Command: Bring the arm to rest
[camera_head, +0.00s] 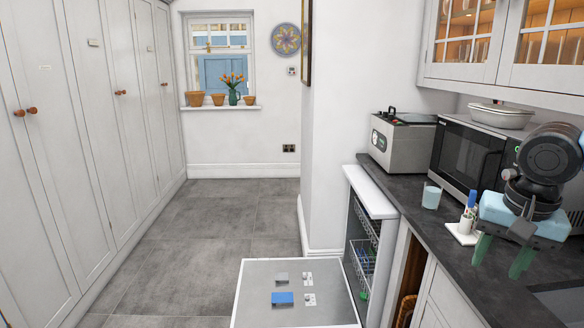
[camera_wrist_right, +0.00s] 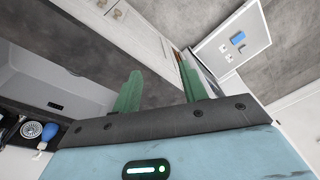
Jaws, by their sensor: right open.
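My right gripper (camera_head: 501,257) hangs at the right of the head view, with its two green fingers pointing down and spread apart. It is open, and nothing shows between the fingers. It is over or in front of the dark counter (camera_head: 445,212); the exact height is hard to tell. In the right wrist view the green fingers (camera_wrist_right: 158,68) also stand apart and empty. My left gripper is in neither view.
A glass (camera_head: 432,197) stands on the counter, left of the gripper. A small white holder (camera_head: 464,234) with a blue item is closer. A microwave (camera_head: 466,155) and a grey appliance (camera_head: 400,142) stand behind. Glazed cabinets (camera_head: 513,45) hang above. The floor (camera_head: 200,220) is clear.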

